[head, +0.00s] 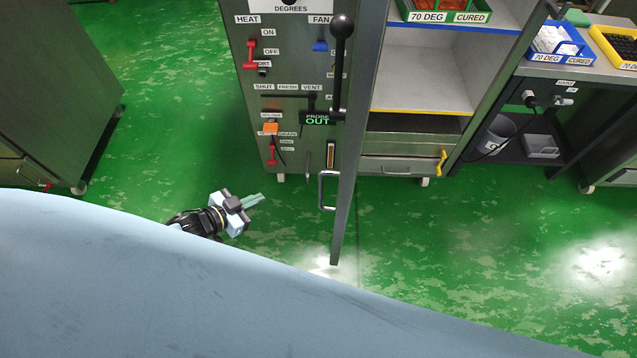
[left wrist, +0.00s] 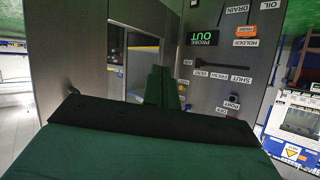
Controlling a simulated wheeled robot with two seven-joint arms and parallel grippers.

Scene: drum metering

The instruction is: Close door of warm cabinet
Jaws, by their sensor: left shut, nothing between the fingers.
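The warm cabinet (head: 285,150) stands at the top middle of the head view, with a panel of labels, switches and levers on its front. Its door (head: 349,170) stands open, seen nearly edge-on and jutting towards me, with a metal handle (head: 322,190) on its left side. The cabinet's shelves show to the right of the door. My left gripper (head: 258,199) is shut and empty, left of the handle and apart from it. In the left wrist view its closed fingers (left wrist: 163,90) point towards the grey panel with labels (left wrist: 215,75). My right gripper is not in view.
A blue bin (head: 560,45) and a yellow bin (head: 615,45) stand on a bench at the right. A grey cabinet (head: 50,100) stands at the left. Green floor (head: 460,240) is clear right of the door. A black-knobbed lever (head: 341,60) sticks out near the door.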

